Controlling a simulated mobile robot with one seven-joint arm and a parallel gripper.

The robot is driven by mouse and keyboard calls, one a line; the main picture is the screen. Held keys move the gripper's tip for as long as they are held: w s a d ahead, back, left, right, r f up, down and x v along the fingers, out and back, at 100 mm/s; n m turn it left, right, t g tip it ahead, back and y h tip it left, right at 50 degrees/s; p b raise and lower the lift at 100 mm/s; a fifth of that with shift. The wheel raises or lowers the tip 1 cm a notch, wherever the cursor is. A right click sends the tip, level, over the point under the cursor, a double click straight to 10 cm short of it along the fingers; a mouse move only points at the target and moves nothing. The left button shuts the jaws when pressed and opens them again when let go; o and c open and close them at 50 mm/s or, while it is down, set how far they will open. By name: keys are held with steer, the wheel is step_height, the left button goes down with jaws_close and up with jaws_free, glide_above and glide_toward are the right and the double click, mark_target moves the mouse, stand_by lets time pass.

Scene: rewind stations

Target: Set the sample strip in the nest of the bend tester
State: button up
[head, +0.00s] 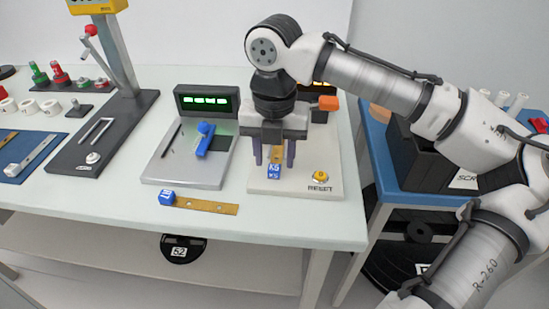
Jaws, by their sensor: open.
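My gripper (274,160) is open, pointing down over a cream base plate (310,185) with a yellow button (320,177) marked RESET. Between its fingers is a brass-coloured strip (277,153) with a blue end block (274,172) marked K5. The strip lies on or just above the plate; its far end is hidden behind my gripper, and contact with the fingers cannot be told. A second brass strip (208,205) with a blue end block (166,197) lies flat at the table's front. Neither machine is legibly named as the bend tester.
A grey machine (190,176) with a green-lit display (206,100) and blue lever (205,139) stands left of my gripper. Farther left are a dark-based stand (100,140), white rolls (28,107) and a blue mat (25,160). A blue table (400,180) with a dark bin is right.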

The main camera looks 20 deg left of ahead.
step_height(320, 180, up, 10)
steer(key=p, duration=0.1)
steer(key=shift+r, duration=0.2)
stand_by(0.4)
